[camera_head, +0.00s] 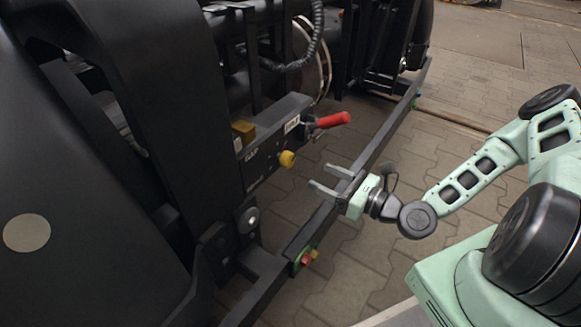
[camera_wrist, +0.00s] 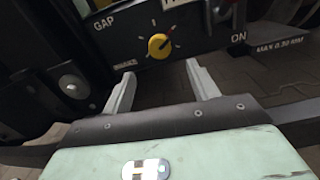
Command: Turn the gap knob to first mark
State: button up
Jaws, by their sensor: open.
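The gap knob is a round yellow knob (camera_head: 287,159) on a dark panel labelled GAP. My gripper (camera_head: 318,177) is open and empty, in front of the panel and a little to the right of the knob in the head view. The fingers of my gripper (camera_wrist: 160,75) are spread wide and do not touch the knob.
A red-handled lever (camera_head: 332,120) sticks out to the right above the knob. A yellow block (camera_head: 243,131) is on the panel's upper left. Open paved floor lies to the right.

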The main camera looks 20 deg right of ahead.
aim_at(291, 162)
jog(key=b+x, duration=0.3)
jog(key=x, duration=0.6)
jog(key=shift+w+a+f+b, duration=0.15)
jog(key=shift+b, duration=0.15)
jog(key=shift+w+a, duration=0.3)
jog(key=shift+w, duration=0.15)
jog(key=c, duration=1)
